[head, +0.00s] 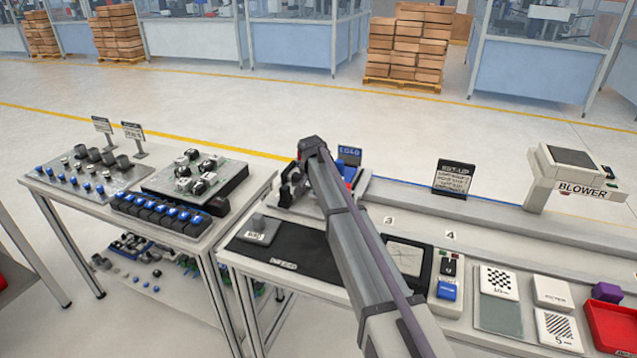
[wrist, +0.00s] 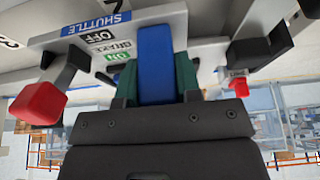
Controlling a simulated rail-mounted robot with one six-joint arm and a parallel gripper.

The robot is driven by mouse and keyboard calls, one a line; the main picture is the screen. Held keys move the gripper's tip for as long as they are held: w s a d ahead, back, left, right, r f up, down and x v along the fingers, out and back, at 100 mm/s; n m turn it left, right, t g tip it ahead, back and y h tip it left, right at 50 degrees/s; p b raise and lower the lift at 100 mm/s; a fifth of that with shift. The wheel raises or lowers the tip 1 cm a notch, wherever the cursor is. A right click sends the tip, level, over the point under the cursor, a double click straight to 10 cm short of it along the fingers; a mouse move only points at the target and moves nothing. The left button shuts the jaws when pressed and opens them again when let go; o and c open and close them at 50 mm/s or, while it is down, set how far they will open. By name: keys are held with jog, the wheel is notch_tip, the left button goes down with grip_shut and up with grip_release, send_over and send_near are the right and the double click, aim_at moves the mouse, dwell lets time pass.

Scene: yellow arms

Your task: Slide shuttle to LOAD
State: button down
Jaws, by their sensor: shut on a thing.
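The shuttle's blue handle (wrist: 155,62) stands in the middle of the wrist view, between the green fingers of my gripper (wrist: 156,80). The gripper is shut on it. A blue SHUTTLE label (wrist: 96,24) with an OFF plate and a green ON plate lies just left of the handle. In the head view, a blue LOAD sign (head: 349,155) stands at the back of the fixture, with a blue part (head: 349,173) below it. My arm hides most of the fixture there, and the fingers cannot be made out.
Red-tipped clamps stand left (wrist: 38,103) and right (wrist: 254,80) of the gripper in the wrist view. In the head view, a black mat (head: 285,250) lies in front of the fixture.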

jog(key=shift+w+a, duration=0.15)
jog(key=c, duration=0.8)
grip_release()
jog(key=shift+a, duration=0.15)
jog(key=p+v, duration=1)
jog(key=v, duration=0.1)
